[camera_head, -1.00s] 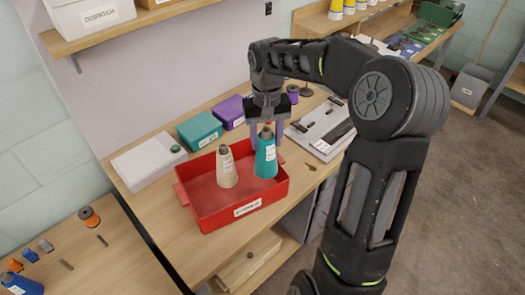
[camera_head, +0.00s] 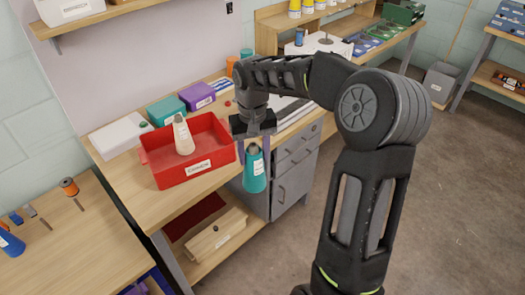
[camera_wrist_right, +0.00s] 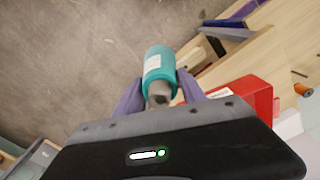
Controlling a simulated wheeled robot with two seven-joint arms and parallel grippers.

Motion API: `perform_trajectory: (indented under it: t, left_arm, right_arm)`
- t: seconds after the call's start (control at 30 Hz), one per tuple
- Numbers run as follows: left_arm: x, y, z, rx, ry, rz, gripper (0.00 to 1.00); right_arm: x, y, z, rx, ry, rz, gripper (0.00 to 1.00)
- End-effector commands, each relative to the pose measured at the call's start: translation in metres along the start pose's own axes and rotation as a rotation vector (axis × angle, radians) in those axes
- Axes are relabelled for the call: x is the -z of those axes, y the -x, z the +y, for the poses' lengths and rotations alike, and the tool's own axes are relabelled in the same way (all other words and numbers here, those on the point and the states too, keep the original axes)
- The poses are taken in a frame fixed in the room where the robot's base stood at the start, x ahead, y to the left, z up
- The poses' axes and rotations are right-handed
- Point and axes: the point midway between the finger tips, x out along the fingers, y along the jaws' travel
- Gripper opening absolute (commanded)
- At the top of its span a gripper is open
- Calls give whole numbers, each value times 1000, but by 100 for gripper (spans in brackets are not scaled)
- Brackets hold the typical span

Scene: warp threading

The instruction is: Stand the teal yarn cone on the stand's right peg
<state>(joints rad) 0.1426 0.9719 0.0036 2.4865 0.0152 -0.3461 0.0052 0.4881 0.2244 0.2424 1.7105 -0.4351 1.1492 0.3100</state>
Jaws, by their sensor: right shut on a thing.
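The teal yarn cone (camera_head: 255,177) hangs upright in my right gripper (camera_head: 254,156), in front of the bench and just right of the red tray (camera_head: 197,167). Its grey tip is up between the two purple fingers, which are shut on it. The wrist view also shows the teal cone (camera_wrist_right: 159,63) between the fingers, with a white label on its side. A white base with a dark upright peg (camera_head: 325,41) stands on the far bench; I cannot tell surely whether this is the stand. My left gripper is not in view.
A cream cone (camera_head: 183,138) stands in the red tray. Teal (camera_head: 166,111) and purple (camera_head: 198,97) boxes and a white case (camera_head: 119,138) lie behind it. Drawers (camera_head: 290,170) are under the bench. Open floor lies right of my arm.

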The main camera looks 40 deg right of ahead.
Motion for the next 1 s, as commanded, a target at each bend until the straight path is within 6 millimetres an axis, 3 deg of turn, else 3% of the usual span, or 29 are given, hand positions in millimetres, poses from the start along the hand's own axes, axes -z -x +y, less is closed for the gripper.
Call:
perform_trajectory:
  t: [0.37, 0.73, 0.83, 1.0]
  left_arm:
    - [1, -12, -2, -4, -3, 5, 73]
    - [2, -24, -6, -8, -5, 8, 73]
    - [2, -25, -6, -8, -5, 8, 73]
    - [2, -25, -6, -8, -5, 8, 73]
  right_arm:
    - [4, -30, -76, 5, 151, 1, 19]
    - [-17, -60, -175, 5, 363, -6, 19]
    - [-21, -62, -187, 4, 392, -6, 19]
    - [-22, -62, -190, 4, 399, -6, 19]
